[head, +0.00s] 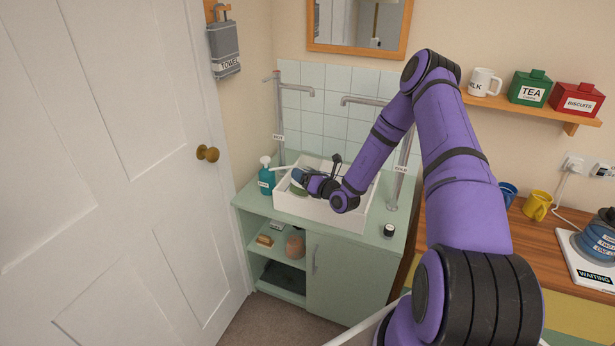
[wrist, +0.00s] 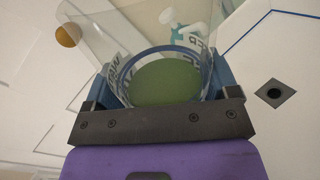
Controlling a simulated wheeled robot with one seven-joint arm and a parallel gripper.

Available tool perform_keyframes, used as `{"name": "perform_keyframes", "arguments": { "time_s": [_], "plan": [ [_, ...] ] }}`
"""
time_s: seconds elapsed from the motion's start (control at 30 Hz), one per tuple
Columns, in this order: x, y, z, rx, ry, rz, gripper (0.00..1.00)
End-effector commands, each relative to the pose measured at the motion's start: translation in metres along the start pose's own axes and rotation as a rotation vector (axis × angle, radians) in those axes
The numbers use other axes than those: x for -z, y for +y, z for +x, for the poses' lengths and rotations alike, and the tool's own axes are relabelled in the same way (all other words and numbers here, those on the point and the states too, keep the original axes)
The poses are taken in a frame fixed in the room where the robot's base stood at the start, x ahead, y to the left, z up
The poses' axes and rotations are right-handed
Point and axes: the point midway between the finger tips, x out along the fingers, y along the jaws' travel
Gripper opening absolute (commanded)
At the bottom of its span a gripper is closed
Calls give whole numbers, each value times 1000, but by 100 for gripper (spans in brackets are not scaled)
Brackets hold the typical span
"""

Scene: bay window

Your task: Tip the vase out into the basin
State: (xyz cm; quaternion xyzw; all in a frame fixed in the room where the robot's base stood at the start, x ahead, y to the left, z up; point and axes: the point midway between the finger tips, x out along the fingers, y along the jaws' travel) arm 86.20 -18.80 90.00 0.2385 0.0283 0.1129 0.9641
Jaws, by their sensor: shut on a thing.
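The vase (wrist: 165,82) is clear, with lettering on its side, a blue band and a green round patch inside. I cannot tell whether the green is its base or its contents. My gripper (head: 304,182) is shut on the vase, over the left part of the white basin (head: 320,212). The basin's square drain (wrist: 274,93) shows right of the vase.
A teal soap bottle (head: 266,176) stands left of the basin, and a small dark-lidded jar (head: 389,230) at its right front. Metal taps (head: 278,110) and (head: 397,165) rise behind and beside the basin. A white door (head: 120,170) is at the left.

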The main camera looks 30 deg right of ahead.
Motion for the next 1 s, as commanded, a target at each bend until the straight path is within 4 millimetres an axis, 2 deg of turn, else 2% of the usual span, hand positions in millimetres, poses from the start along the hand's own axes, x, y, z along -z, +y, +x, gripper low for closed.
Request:
{"name": "perform_keyframes", "arguments": {
  "time_s": [1.0],
  "plan": [
    [9, 8, 0, -1, -2, 326, 69]
  ]
}}
